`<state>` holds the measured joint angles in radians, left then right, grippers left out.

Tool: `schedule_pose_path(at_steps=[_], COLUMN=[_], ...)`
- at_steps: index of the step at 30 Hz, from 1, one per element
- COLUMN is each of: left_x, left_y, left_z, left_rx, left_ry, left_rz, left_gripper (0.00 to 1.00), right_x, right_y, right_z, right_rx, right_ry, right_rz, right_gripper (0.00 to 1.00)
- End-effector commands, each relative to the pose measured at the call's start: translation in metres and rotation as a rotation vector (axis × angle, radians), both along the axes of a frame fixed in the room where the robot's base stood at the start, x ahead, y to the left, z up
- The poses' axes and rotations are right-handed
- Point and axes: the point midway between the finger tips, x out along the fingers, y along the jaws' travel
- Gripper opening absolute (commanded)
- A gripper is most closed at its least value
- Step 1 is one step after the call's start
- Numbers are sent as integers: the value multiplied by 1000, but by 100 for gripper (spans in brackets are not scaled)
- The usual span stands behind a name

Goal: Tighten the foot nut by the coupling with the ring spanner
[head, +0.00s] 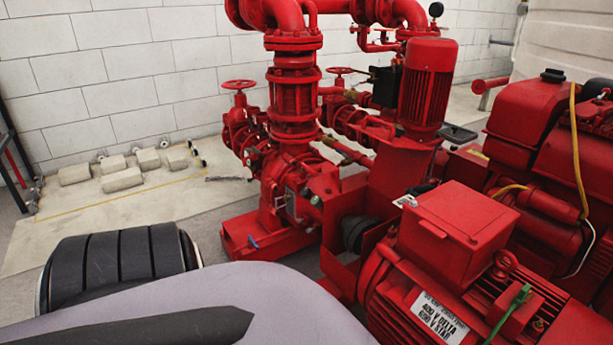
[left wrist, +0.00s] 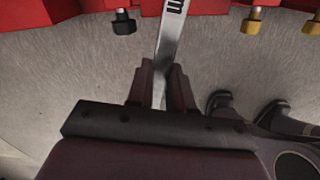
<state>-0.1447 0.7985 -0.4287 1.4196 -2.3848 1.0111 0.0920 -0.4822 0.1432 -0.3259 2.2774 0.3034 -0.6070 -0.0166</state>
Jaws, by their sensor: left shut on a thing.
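My left gripper (left wrist: 158,84) is shut on a silver ring spanner (left wrist: 171,40) in the left wrist view. The spanner's shaft runs up out of the top of the picture, with dark lettering on it; its far end is hidden. A dark nut or bolt head (left wrist: 123,22) sits under the red frame edge, left of the spanner and apart from it. Brass-coloured nuts (left wrist: 252,21) show to the right. In the head view the black coupling (head: 358,232) sits between the red pump (head: 290,185) and the red motor (head: 455,235). The foot nut by it cannot be made out there. Neither gripper shows in the head view.
A tall red vertical motor (head: 427,85) and pipes stand behind the coupling. A red engine (head: 535,150) with a yellow cable fills the right. My own arm covers the bottom left. Pale blocks (head: 122,178) lie by the wall. Grey floor (left wrist: 50,60) is clear below the frame.

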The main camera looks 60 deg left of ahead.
Motion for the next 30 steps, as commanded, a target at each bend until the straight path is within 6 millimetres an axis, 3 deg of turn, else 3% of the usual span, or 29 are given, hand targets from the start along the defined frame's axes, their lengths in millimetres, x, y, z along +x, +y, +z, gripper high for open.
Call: schedule_pose_path(at_steps=[30], left_x=[1], left_y=[0], left_z=[-23], left_rx=[0], left_ry=[-1], left_rz=[0], left_gripper=[0], right_x=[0], right_y=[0], right_z=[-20], right_rx=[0], right_ry=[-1], right_rz=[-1], right_gripper=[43])
